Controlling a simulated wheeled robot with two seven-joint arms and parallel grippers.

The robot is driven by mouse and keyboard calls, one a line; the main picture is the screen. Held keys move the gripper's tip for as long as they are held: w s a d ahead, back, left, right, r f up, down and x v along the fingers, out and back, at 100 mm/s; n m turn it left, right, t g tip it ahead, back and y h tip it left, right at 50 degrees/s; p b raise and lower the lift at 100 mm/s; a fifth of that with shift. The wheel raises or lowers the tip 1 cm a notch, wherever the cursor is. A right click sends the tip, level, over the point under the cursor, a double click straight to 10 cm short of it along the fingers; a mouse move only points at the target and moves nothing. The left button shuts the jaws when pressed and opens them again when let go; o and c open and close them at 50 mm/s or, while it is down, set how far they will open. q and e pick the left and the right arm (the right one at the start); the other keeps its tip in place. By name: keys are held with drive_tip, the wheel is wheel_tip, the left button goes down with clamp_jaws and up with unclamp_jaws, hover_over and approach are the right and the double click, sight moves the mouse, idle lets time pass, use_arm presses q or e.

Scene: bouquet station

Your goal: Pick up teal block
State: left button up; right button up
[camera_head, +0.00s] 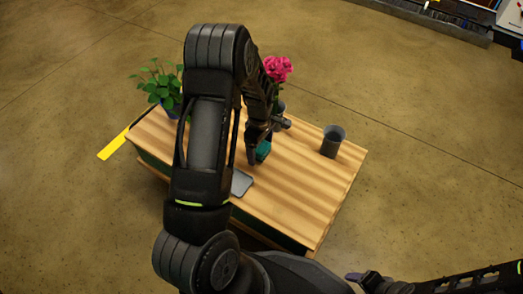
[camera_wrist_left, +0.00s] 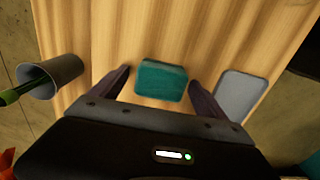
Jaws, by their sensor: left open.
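The teal block (camera_head: 263,150) sits on the wooden table (camera_head: 290,205), partly hidden behind my left gripper in the head view. In the left wrist view the teal block (camera_wrist_left: 161,80) lies on the wood, just ahead of and between the two fingers. My left gripper (camera_wrist_left: 158,84) is open, with one finger on each side of the block and a gap on both sides. In the head view my left gripper (camera_head: 257,148) comes down over the block from above. My right arm shows at the lower right, but its jaws cannot be made out.
A grey cup (camera_head: 332,142) stands on the table's right side. A potted green plant (camera_head: 160,88) and pink flowers (camera_head: 277,69) stand toward the back. A grey flat pad (camera_head: 241,183) lies near the block; it also shows in the left wrist view (camera_wrist_left: 242,92). The table's front right is clear.

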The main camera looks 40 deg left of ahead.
sight(261, 146)
use_arm(q)
drive_tip(key=shift+c, duration=0.2)
drive_tip(key=c, duration=1.4)
wheel_tip(261, 146, up, 9)
drive_tip(key=p, duration=0.4)
drive_tip(key=shift+r, duration=0.55)
